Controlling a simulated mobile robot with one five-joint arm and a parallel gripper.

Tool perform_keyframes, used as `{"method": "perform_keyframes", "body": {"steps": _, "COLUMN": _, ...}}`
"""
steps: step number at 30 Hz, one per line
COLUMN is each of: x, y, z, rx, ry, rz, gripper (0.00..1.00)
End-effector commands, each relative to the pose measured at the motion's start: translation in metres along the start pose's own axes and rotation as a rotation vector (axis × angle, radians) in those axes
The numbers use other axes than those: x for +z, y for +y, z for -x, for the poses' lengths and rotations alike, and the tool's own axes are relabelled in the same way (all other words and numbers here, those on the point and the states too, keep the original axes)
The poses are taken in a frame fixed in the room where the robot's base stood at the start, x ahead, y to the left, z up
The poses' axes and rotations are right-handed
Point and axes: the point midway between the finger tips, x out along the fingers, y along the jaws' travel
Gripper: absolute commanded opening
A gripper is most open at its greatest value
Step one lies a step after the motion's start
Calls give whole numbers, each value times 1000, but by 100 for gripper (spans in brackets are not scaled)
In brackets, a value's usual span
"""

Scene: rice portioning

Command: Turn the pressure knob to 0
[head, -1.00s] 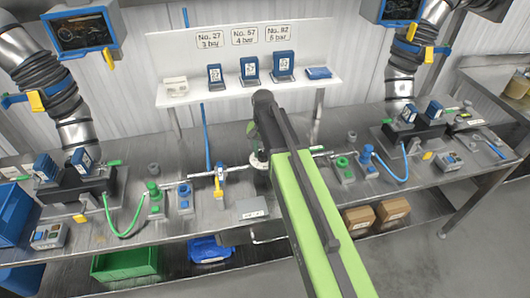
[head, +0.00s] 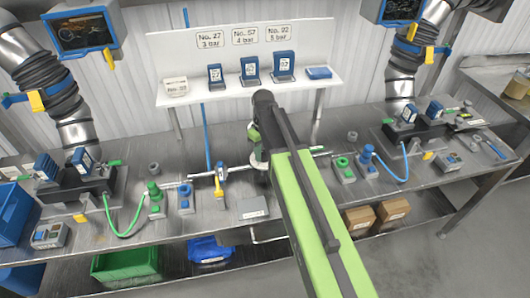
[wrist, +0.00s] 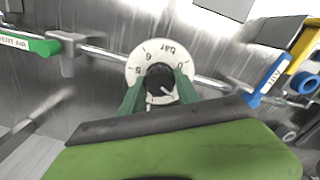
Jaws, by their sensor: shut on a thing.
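The pressure knob (wrist: 160,80) is black with a short white mark that points to the lower right in the wrist view. It sits at the centre of a round white dial (wrist: 142,58) printed with "bar", 0, 5 and 6; the lower part of the dial is hidden. My gripper (wrist: 161,90) has its green fingers on both sides of the knob and is shut on it. In the head view, my arm hides most of the dial and knob.
A metal pipe (wrist: 98,50) runs behind the dial. A green-handled valve (wrist: 40,45) is on its left and a blue-tagged valve (wrist: 270,80) on its right. In the head view, a shelf (head: 235,92) with blue devices stands behind the bench (head: 120,228).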

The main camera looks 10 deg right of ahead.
Motion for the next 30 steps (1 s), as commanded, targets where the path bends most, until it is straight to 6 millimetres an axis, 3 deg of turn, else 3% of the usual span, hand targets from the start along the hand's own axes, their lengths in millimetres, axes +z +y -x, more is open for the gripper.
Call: {"method": "perform_keyframes", "body": {"steps": 30, "x": 2, "y": -1, "z": 0, "rx": -4, "ry": -4, "rz": 951, "gripper": 0}}
